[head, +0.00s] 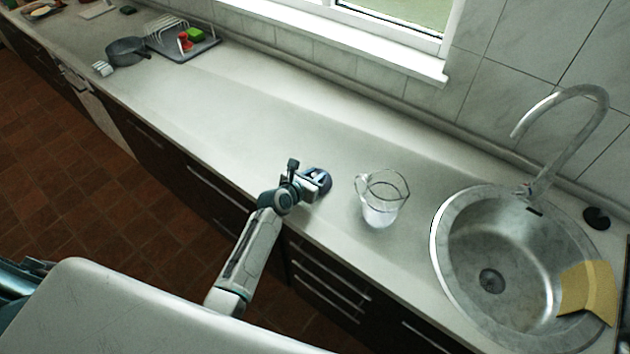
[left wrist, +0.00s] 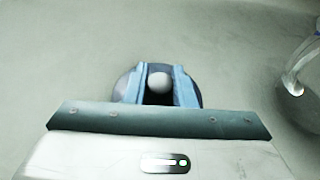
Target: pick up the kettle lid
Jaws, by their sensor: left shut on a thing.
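The kettle lid (head: 326,189) is a small dark blue disc at the counter's front part, left of the glass jug in the head view. In the left wrist view the lid (left wrist: 124,86) shows as a dark round rim with a pale knob (left wrist: 159,82) in its middle. My left gripper (head: 317,179) is over the lid from above. Its two blue fingers (left wrist: 158,86) are on both sides of the knob and shut on it. The gripper hides part of the lid. I cannot tell whether the lid touches the counter. My right gripper is not in view.
A glass jug (head: 381,200) stands close to the right of the lid. A round steel sink (head: 500,240) with a tap (head: 570,120) and a yellow cloth (head: 588,290) is farther right. A grey pan (head: 127,52) and a dish rack (head: 180,42) stand far left. The counter between is clear.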

